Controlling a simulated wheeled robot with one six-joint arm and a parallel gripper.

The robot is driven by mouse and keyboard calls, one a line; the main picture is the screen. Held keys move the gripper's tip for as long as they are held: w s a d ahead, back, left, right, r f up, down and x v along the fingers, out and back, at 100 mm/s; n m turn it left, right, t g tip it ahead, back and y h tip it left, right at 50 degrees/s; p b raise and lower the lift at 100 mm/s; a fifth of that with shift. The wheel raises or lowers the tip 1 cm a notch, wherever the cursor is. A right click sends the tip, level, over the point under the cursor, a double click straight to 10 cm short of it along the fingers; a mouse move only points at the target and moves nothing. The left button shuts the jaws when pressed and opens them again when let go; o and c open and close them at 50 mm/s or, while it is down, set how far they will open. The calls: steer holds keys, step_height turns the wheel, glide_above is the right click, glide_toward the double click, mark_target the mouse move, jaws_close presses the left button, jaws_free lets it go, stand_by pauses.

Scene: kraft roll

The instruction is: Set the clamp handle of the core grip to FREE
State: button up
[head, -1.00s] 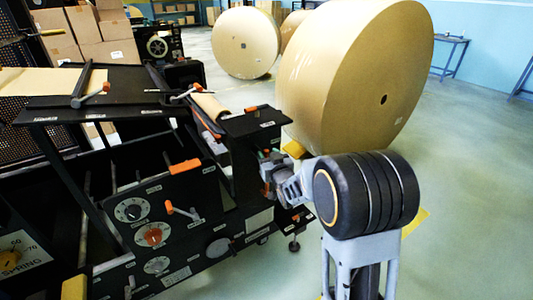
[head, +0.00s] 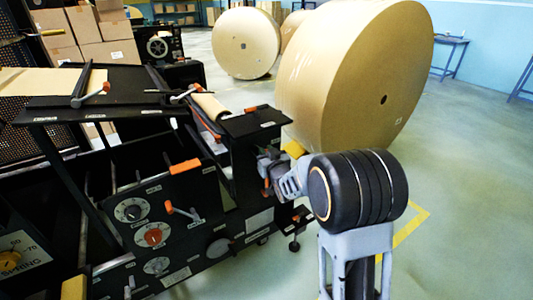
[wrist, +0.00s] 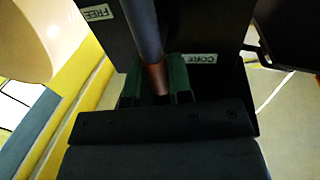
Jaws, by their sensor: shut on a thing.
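The clamp handle (wrist: 147,35) shows in the wrist view as a grey rod with an orange-brown end. My gripper (wrist: 155,90) is shut on that end, with one dark green finger on each side. A FREE label (wrist: 97,13) is on the dark panel left of the rod. A CORE label (wrist: 202,59) is to its right. In the head view my gripper (head: 266,166) is at the right end of the black machine, in front of the big paper roll. It largely hides the handle there.
The black machine (head: 185,205) with dials and orange-handled levers fills the left and middle. A large kraft roll (head: 345,75) stands close behind my arm. More rolls (head: 246,42) stand farther back. Open floor (head: 470,190) lies to the right.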

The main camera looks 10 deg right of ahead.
jaws_close()
steer(key=shift+d+m, duration=0.1)
steer(key=shift+m, duration=0.2)
steer(key=shift+w+d+f+m+g+y+p, duration=0.2)
steer(key=shift+d+f+m+g+y+p, duration=0.3)
steer(key=shift+m+p, duration=1.7)
steer(key=shift+w+d+f+m+g+y+p, duration=0.15)
steer(key=shift+d+f+m+g+y+p, duration=0.3)
steer(key=shift+m+p, duration=1.75)
steer(key=shift+w+d+f+m+g+y+p, duration=0.35)
steer(key=shift+m+p, duration=0.9)
steer(key=shift+m, duration=1.85)
steer(key=shift+s+d+f, duration=0.1)
steer(key=shift+s+f, duration=0.1)
steer(key=shift+f, duration=0.1)
steer(key=o, duration=0.7)
jaws_free()
